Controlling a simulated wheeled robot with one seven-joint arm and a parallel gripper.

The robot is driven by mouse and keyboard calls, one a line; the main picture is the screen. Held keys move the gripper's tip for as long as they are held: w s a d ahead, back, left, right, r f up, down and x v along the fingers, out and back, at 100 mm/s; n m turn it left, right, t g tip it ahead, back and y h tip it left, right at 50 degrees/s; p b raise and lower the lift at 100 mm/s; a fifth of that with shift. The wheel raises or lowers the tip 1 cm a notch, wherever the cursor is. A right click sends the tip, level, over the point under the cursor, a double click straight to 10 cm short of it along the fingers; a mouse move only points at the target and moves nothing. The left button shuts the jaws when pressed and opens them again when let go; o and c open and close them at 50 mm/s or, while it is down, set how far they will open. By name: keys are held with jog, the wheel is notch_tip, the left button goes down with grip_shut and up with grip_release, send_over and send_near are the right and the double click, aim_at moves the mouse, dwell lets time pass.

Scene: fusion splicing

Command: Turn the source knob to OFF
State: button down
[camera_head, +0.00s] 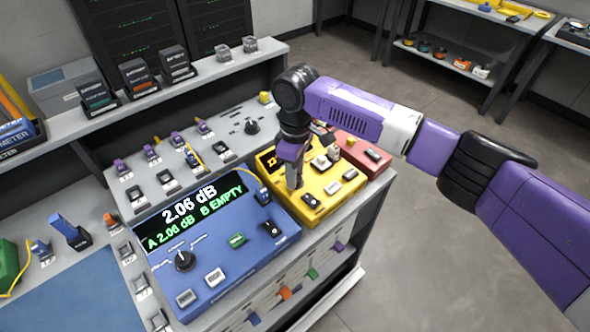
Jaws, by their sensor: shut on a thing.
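The yellow box (325,200) stands to the right of the blue meter, with a mostly covered dark display and several buttons on its top. My gripper (294,184) points down onto the left part of the yellow box. It is shut on what appears to be the source knob; the fingers hide the knob, so its pointer and setting cannot be read. The blue meter (225,252) shows "2.06 dB", with "A 2.06 dB B EMPTY" below. It has its own black knob (184,261).
A red box (365,152) stands behind the yellow one. The grey panel (180,182) holds several connectors and another black knob (251,126). A yellow fibre runs to the blue meter's right side. Open floor (440,270) lies right of the bench.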

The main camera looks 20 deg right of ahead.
jog(key=n+p, duration=0.1)
jog(key=n, duration=0.2)
jog(key=n+p, duration=0.1)
jog(key=n, duration=0.4)
jog(key=shift+a, duration=0.1)
jog(key=n, duration=0.4)
jog(key=shift+p, duration=0.3)
jog(key=shift+s+n, duration=0.1)
jog(key=shift+n, duration=2.1)
jog(key=c, duration=1)
grip_release()
